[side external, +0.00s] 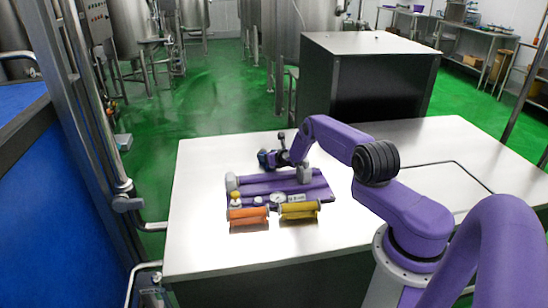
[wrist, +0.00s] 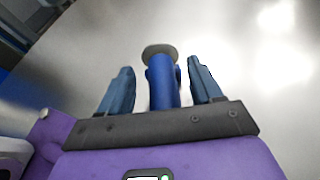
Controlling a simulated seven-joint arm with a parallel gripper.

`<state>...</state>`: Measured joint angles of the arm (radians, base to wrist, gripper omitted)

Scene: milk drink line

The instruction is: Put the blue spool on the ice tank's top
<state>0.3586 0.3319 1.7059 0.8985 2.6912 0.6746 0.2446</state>
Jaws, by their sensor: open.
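In the wrist view the blue spool (wrist: 163,82) has a round grey flange at its far end. It lies between the two blue fingers of my gripper (wrist: 160,66), with a narrow gap visible on each side. My gripper is open around it. In the side view my gripper (side external: 268,159) is low over the white table, behind the purple fixture; the spool cannot be told apart from the blue fingers there. A dark box with a pale flat top (side external: 368,42) stands behind the table; it may be the ice tank. Its top looks nearly bare.
The purple fixture (side external: 283,186) with rounded grey ends sits on the white table (side external: 210,255). An orange spool (side external: 248,216) and a yellow spool (side external: 299,210) lie at its front, near small white items and a dial. The table's left side is clear.

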